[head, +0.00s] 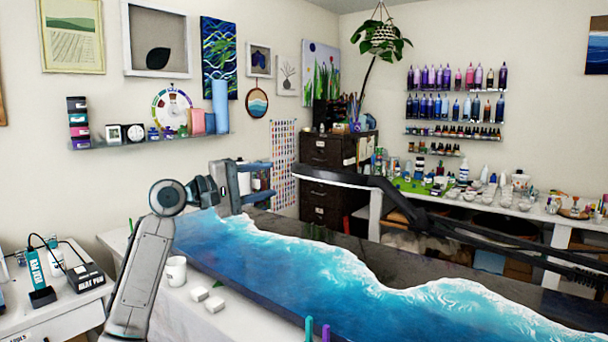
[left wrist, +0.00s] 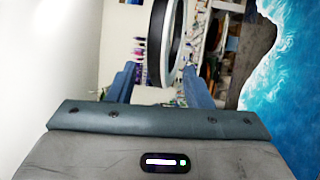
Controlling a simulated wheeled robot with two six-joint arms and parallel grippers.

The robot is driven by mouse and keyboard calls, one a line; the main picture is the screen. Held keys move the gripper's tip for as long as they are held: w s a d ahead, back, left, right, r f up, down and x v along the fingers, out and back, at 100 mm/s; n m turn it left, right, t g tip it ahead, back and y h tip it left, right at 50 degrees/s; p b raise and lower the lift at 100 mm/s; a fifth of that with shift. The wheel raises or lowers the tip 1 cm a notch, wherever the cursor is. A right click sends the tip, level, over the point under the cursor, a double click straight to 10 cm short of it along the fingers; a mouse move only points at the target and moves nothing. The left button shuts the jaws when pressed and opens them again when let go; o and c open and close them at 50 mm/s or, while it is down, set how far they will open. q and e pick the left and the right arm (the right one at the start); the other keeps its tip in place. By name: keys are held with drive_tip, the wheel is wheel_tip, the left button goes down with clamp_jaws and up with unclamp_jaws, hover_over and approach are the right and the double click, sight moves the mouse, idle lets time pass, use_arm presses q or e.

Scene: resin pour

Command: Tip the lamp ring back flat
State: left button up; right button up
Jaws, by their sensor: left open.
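The lamp ring (head: 335,181) is a black ring with a white band along its underside. In the head view it shows nearly edge-on, sloping slightly down to the right, above the blue wave-patterned resin table (head: 290,265). A black lamp arm (head: 480,245) runs from it to the right. My left gripper (head: 267,181) is open, its blue fingers just left of the ring's left end. In the left wrist view the ring (left wrist: 168,45) appears partly between my fingers; I cannot tell whether they touch it. My right gripper is out of view.
A white cup (head: 176,271) and white blocks (head: 207,299) stand beside the resin table's near left edge. A side table with boxed tools (head: 75,277) is at left. A cluttered bench (head: 480,203) is at the back right.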

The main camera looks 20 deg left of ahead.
sight(300, 173)
use_arm(q)
drive_tip(key=p+x, duration=0.3)
drive_tip(key=x, duration=0.6)
drive_tip(key=shift+w+d+r+p, duration=0.1)
drive_tip(key=shift+w+d+p, duration=0.05)
drive_tip(key=shift+d+p, duration=0.2)
drive_tip(key=shift+w+d, duration=0.25)
drive_tip(key=shift+w, duration=0.15)
clamp_jaws()
